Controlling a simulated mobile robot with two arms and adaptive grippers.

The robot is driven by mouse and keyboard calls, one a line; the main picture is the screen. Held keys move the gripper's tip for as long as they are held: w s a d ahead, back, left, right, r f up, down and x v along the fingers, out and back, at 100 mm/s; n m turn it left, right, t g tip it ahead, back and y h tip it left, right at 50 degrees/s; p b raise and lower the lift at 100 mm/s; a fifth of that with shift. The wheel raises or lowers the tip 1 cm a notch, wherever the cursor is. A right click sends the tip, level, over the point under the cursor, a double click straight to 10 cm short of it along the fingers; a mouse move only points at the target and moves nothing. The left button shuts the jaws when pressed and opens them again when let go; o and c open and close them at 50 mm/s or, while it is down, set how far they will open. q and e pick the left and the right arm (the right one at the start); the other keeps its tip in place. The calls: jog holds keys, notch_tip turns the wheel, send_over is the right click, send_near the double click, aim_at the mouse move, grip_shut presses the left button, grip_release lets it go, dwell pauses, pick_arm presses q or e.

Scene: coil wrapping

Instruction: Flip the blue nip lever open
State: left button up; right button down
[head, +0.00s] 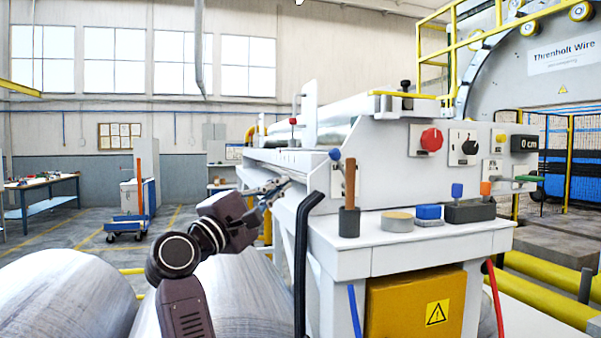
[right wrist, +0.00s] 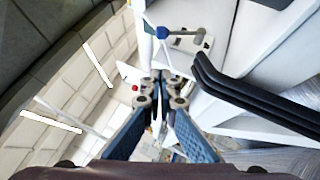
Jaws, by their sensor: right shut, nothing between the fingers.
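The nip lever shows as a blue knob (head: 335,154) at the near end of the white machine's rollers in the head view. In the right wrist view the blue knob (right wrist: 162,32) sits on a short grey bar, above and beyond the fingertips. My right gripper (head: 282,188) is left of the knob and a little lower in the head view, apart from it. Its fingers (right wrist: 163,80) are shut with nothing between them. My left gripper is out of view.
A black bent bar (head: 304,255) stands close to my right gripper. Large wrapped coils (head: 62,300) lie below my arm. The machine's ledge (head: 380,237) carries a dark cup (head: 349,222), a tape roll (head: 397,222) and a blue block (head: 428,212). A red knob (head: 431,139) is on the panel.

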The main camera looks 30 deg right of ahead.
jog(key=s+p+x, duration=0.1)
jog(key=p+x, duration=0.2)
jog(key=x, duration=0.3)
jog(key=s+d+p+x, duration=0.1)
jog(key=p+x, duration=0.2)
jog(key=x, duration=0.3)
jog(key=shift+s+r, duration=0.3)
jog(key=shift+r, duration=0.05)
